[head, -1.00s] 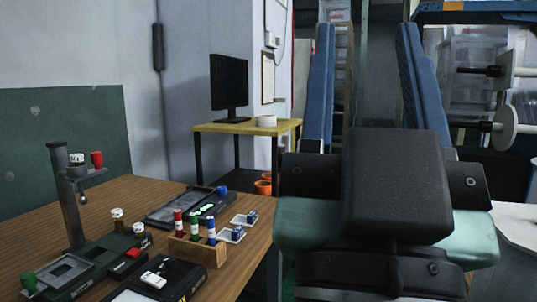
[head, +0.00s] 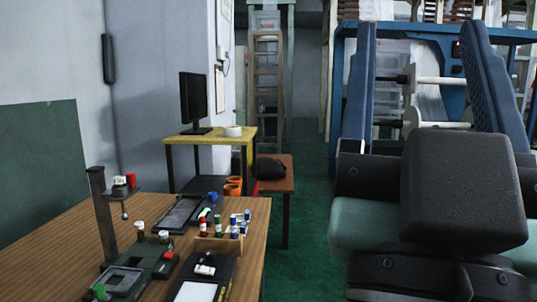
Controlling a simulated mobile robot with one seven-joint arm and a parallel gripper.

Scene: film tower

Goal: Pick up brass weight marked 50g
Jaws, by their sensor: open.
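I cannot make out a brass weight marked 50g in this view. A wooden bench (head: 45,255) at lower left carries small items. A dark upright stand (head: 104,215) there holds a red-capped and a white-capped piece on its arm. A small wooden rack (head: 219,244) holds red-, green- and blue-banded vials. A dark device with a white pad (head: 196,291) lies in front of it. Parts of my own arm fill the lower right, above the floor and to the right of the bench. My gripper's fingers do not show.
A yellow-topped table (head: 212,138) with a monitor (head: 194,102) and a white roll (head: 233,131) stands behind the bench. A brown low table (head: 277,176) bears a black bundle (head: 271,169). Green floor (head: 307,220) is open right of the bench. Blue-framed machinery (head: 358,95) stands at right.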

